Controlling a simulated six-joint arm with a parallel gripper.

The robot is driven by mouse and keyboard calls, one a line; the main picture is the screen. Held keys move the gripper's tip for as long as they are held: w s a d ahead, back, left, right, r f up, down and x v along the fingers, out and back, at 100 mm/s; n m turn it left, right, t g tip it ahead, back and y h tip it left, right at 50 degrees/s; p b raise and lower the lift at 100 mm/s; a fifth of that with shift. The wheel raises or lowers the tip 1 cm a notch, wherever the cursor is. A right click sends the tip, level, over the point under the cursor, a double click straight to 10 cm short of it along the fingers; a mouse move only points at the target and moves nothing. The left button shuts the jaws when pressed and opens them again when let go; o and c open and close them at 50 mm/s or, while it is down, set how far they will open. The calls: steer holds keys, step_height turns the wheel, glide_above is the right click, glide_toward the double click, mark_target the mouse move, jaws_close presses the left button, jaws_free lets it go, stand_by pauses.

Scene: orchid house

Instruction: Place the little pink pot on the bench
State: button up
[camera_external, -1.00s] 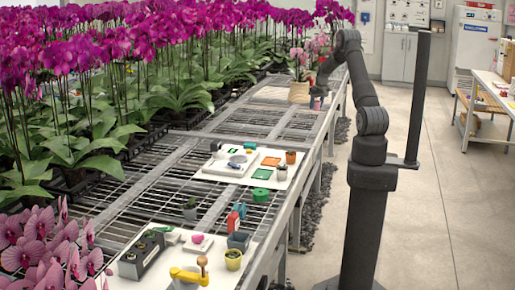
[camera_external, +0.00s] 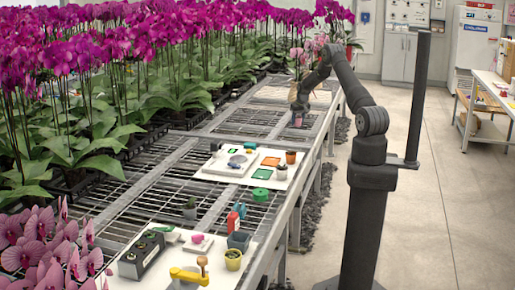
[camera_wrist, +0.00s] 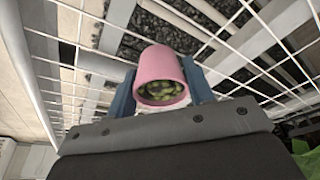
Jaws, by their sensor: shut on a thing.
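The little pink pot (camera_wrist: 162,75) is in the wrist view, with green plant bits inside its mouth. My gripper (camera_wrist: 160,92) is shut on it, one blue-grey finger on each side. In the external view the pot (camera_external: 298,121) shows small beneath my gripper (camera_external: 298,112). It is over the wire-mesh bench (camera_external: 245,128), near the bench's right edge and beyond the white board. I cannot tell whether the pot touches the mesh.
A white board (camera_external: 215,168) with small pots and coloured pads lies nearer on the bench. A potted pink orchid (camera_external: 305,55) stands behind my gripper. Rows of magenta orchids (camera_external: 150,60) fill the left. Bare mesh surrounds the pot.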

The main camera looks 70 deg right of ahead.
mark_target(297, 118)
steer(key=o, duration=1)
steer(key=shift+f, duration=0.1)
steer(key=v, duration=1.2)
steer(key=x, duration=1.2)
steer(key=shift+r, duration=1.8)
